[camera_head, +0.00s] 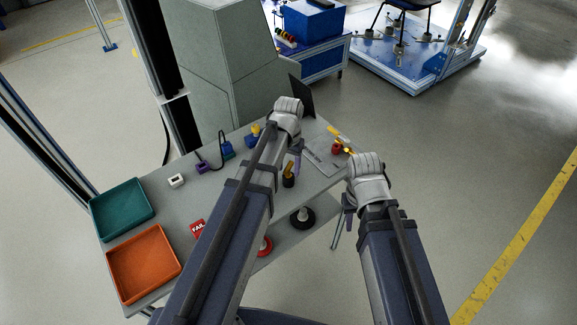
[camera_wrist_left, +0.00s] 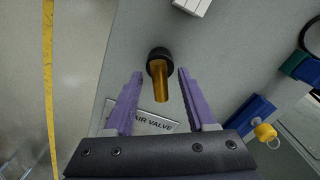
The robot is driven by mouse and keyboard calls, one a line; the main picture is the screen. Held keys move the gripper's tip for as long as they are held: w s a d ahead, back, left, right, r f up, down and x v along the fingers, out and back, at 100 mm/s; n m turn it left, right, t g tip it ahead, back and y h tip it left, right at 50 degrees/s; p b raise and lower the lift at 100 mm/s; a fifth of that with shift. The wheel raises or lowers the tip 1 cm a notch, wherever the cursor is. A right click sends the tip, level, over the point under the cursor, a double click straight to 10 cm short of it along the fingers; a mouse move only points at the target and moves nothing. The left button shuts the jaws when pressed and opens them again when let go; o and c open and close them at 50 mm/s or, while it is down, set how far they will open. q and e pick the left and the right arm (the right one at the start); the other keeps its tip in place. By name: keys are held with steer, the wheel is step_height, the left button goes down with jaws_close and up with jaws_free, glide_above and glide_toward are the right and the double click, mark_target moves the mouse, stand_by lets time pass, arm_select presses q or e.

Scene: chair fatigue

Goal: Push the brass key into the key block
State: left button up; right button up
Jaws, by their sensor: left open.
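A brass-coloured peg (camera_head: 289,169) stands in a round black base on the grey bench; I take it for the brass key. In the left wrist view the peg (camera_wrist_left: 161,88) shows between the two purple fingers of my left gripper (camera_wrist_left: 160,74), with gaps on both sides. The left gripper (camera_head: 296,155) is open, close to the peg; its height above it is unclear. My right gripper (camera_head: 348,200) hangs off the bench's right edge, its jaw gap unclear. No key block is plainly recognisable; a blue block with a yellow knob (camera_wrist_left: 243,118) is one candidate.
The AIR VALVE plate (camera_wrist_left: 150,123) lies near the peg, with a red and yellow valve (camera_head: 342,147) beyond. A teal tray (camera_head: 121,210), an orange tray (camera_head: 145,264), a white block (camera_head: 177,181) and a red FAIL sign (camera_head: 198,229) are on the left part of the bench.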

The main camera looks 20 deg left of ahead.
arm_select(q)
step_height(320, 180, up, 8)
steer(key=p, duration=0.8)
steer(key=shift+f, duration=0.1)
steer(key=s+d+m+y, duration=0.1)
steer(key=s+d+m, duration=0.1)
steer(key=s+d, duration=0.8)
steer(key=s, duration=0.4)
steer(key=shift+s+d, duration=0.25)
steer(key=shift+w+a, duration=0.1)
